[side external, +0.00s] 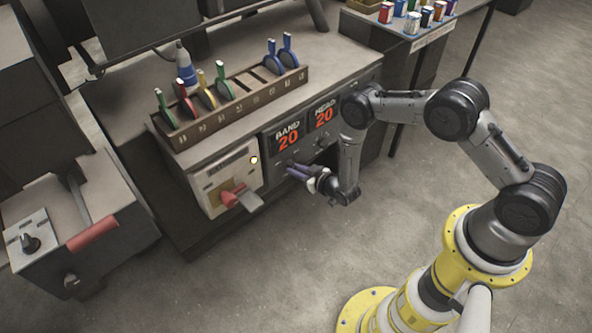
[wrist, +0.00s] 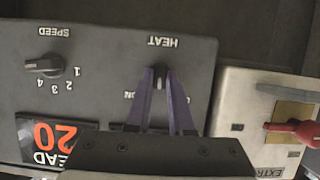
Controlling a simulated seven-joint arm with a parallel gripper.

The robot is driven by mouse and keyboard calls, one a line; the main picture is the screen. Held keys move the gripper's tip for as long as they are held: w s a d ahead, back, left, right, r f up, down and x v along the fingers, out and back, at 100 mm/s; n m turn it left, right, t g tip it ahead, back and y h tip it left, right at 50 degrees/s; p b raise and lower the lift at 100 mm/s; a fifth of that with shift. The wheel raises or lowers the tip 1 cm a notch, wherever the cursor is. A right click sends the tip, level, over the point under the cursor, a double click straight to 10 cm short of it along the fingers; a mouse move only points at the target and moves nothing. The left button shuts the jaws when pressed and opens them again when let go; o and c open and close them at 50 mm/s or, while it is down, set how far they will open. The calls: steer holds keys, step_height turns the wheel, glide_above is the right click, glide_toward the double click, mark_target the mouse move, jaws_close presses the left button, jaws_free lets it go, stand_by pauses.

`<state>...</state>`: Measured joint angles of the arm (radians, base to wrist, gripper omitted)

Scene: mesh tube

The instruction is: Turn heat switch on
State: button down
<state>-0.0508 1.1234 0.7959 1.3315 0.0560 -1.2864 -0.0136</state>
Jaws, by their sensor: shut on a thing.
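The heat switch (wrist: 160,72) is a small dark knob on the dark grey panel, under the upside-down label HEAT in the wrist view. My gripper (wrist: 160,78) has its two purple fingers shut on the knob, one on each side. The fingers hide part of the knob and some of the markings around it, so its pointing direction is hard to read. In the side external view my gripper (side external: 290,170) is at the front panel of the bench, below the displays; the knob itself is not clear there.
A speed knob (wrist: 44,66) with numbers sits left on the panel in the wrist view. A pale extruder box (side external: 222,178) with a red handle (side external: 232,195) stands close beside my gripper. BAND and HEAD displays (side external: 305,127) read 20. A rack (side external: 232,105) of coloured tools is above.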

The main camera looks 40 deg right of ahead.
steer(key=m+y, duration=0.2)
steer(key=m, duration=0.1)
steer(key=shift+d, duration=0.2)
steer(key=shift+d+f+m+t+y, duration=0.1)
steer(key=shift+m+t+y, duration=0.3)
steer(key=shift+m+y, duration=0.95)
steer(key=shift+m, duration=0.45)
steer(key=c, duration=0.8)
jaws_free()
steer(key=v, duration=1.3)
steer(key=shift+s, duration=0.45)
